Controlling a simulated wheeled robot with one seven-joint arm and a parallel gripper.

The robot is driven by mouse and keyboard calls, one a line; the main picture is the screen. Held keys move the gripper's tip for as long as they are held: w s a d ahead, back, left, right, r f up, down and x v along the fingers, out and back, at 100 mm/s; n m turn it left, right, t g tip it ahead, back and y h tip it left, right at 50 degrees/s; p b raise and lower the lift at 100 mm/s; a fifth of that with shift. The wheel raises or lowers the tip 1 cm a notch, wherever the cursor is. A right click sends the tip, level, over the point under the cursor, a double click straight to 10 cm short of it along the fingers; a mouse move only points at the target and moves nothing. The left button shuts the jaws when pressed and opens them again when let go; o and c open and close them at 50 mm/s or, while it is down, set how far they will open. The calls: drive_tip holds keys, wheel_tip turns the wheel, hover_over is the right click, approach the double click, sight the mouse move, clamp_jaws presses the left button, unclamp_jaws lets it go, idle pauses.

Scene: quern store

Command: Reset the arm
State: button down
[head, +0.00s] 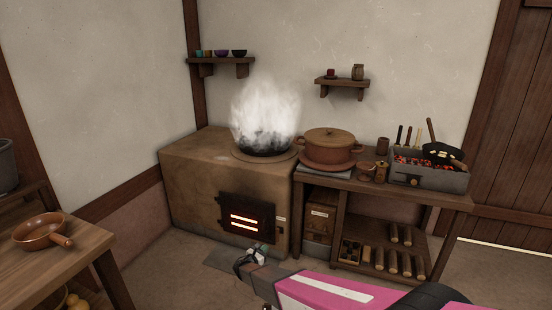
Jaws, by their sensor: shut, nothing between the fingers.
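My arm reaches in from the bottom right of the head view, with a pink and white link. My gripper (243,262) is at its far end, low in front of the clay stove (188,175), below and near the stove's dark fire door (247,215). The fingers are small in this view and look shut, with nothing held between them. I cannot tell how far the gripper is from the stove front.
A dark pan (264,149) steams heavily on the stove. The wooden table (408,193) at right bears a lidded clay pot (330,143) and a grey charcoal grill (432,180). A brown pan (40,231) sits on the left table (88,243).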

drive_tip(key=s+d+r+m+g, duration=0.5)
drive_tip(key=d+r+m, duration=0.2)
drive_tip(key=d, duration=0.4)
drive_tip(key=s+d+r+m+g, duration=0.6)
drive_tip(key=d+r+m, duration=0.15)
drive_tip(key=d, duration=0.35)
drive_tip(key=s+d+r+m+g+y, duration=0.1)
drive_tip(key=s+d+r+m+y, duration=0.1)
drive_tip(key=s+r+m+y, duration=0.3)
drive_tip(key=s+d+r+m+g+y, duration=0.2)
drive_tip(key=s+r+m+y, duration=0.3)
drive_tip(key=s+r+m, duration=0.3)
drive_tip(key=s, duration=0.2)
drive_tip(key=shift+s+d, duration=0.35)
drive_tip(key=shift+s, duration=0.05)
